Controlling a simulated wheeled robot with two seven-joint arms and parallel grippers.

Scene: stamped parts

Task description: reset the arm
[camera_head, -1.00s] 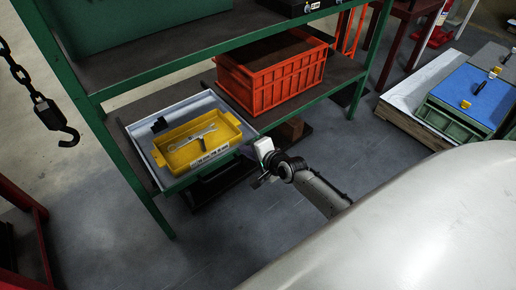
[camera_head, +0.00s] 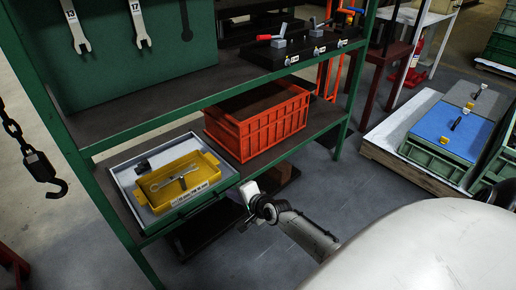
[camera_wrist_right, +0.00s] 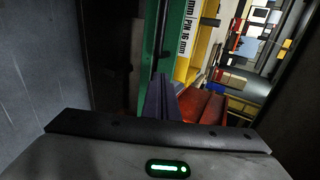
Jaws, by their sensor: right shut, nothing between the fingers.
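My right gripper (camera_head: 249,190) is in front of the shelf, just right of the yellow tray's front corner in the head view. Its fingers are small and partly hidden there. In the right wrist view the dark fingers (camera_wrist_right: 162,98) are together with nothing between them. My right arm (camera_head: 308,236) reaches in from the lower right. My left gripper and arm are not in view.
A yellow tray (camera_head: 203,188) holding a wrench (camera_head: 172,180) sits in a grey tray (camera_head: 122,176) on the green shelf's lower level. An orange crate (camera_head: 275,132) stands beside it. A hook (camera_head: 43,170) hangs at left.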

